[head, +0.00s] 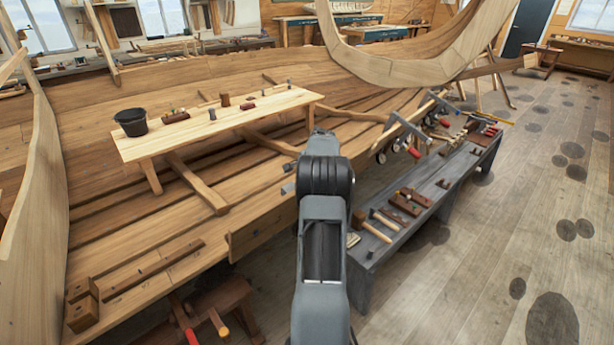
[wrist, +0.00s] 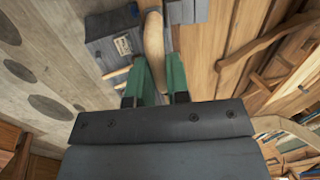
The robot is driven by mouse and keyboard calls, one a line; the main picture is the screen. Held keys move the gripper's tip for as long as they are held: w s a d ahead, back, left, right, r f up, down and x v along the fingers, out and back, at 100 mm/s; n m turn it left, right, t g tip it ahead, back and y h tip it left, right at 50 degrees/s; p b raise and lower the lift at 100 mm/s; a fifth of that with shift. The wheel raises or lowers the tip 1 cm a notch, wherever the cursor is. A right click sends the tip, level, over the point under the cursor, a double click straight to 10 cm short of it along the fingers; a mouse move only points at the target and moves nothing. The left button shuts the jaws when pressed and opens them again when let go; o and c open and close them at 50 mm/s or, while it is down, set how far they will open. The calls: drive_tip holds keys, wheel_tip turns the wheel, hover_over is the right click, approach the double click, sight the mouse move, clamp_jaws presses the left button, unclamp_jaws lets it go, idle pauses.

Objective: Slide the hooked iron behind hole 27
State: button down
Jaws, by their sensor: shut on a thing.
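In the wrist view my gripper (wrist: 155,68) has two green fingers closed around a pale, rounded wooden handle (wrist: 153,40). The handle runs up the picture from between the fingers, and a thin dark edge shows along its right side. The clinker hull's planking (head: 225,235) runs along the left and middle. No hole or number 27 is legible in either view.
A grey bench (head: 456,172) with several tools stands right of my arm. A pale plank table (head: 270,108) with a black bucket (head: 131,122) stands over the hull. A curved timber (head: 420,68) rises at the back.

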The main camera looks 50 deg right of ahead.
drive_tip(key=shift+d+r, duration=0.1)
drive_tip(key=c, duration=1.3)
unclamp_jaws()
drive_tip(key=shift+s, duration=0.1)
drive_tip(key=shift+c, duration=0.2)
drive_tip(key=o, duration=0.3)
wheel_tip(320, 180, up, 8)
drive_tip(key=p, duration=0.6)
